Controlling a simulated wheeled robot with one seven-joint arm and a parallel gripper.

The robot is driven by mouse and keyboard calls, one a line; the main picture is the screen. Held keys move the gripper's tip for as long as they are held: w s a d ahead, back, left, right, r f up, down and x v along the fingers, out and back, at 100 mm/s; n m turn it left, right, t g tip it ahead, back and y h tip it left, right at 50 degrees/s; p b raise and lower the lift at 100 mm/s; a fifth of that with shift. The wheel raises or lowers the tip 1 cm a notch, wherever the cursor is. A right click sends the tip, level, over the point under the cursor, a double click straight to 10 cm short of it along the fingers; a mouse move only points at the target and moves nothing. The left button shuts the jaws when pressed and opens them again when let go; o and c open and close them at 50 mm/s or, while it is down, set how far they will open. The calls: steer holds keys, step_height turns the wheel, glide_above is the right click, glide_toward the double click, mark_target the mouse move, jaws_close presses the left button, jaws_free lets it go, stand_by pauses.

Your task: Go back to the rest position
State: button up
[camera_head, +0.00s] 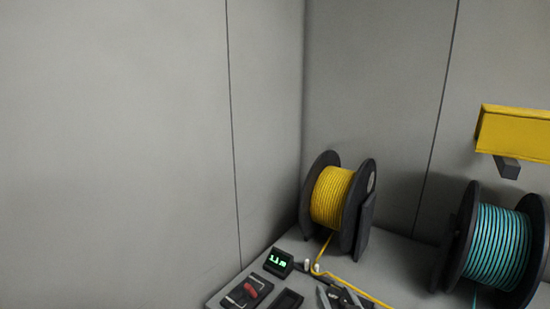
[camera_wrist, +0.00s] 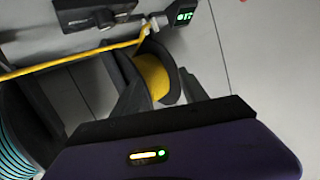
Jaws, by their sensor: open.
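My gripper (camera_wrist: 150,66) shows in the wrist view, with a dark purple body and lit indicators at the bottom. Its two dark fingers stand apart, with the yellow spool visible behind the gap. I see nothing held between them. In the head view I cannot make out my gripper for certain; the grey and dark shapes at the bottom edge are cut off.
A yellow cable spool (camera_head: 331,197) and a teal cable spool (camera_head: 497,250) stand on the grey bench (camera_head: 398,270). Yellow cable (camera_head: 345,283) runs forward past a small green-lit display (camera_head: 279,262). A black device with a red part (camera_head: 248,291) sits front left. A yellow box-like fixture (camera_head: 513,133) is on the right.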

steer(key=s+d, duration=0.3)
steer(key=s, duration=2)
steer(key=s+d+h, duration=0.1)
steer(key=s+d, duration=0.2)
steer(key=s, duration=2)
steer(key=shift+s+n+g, duration=0.3)
steer(key=shift+g, duration=0.1)
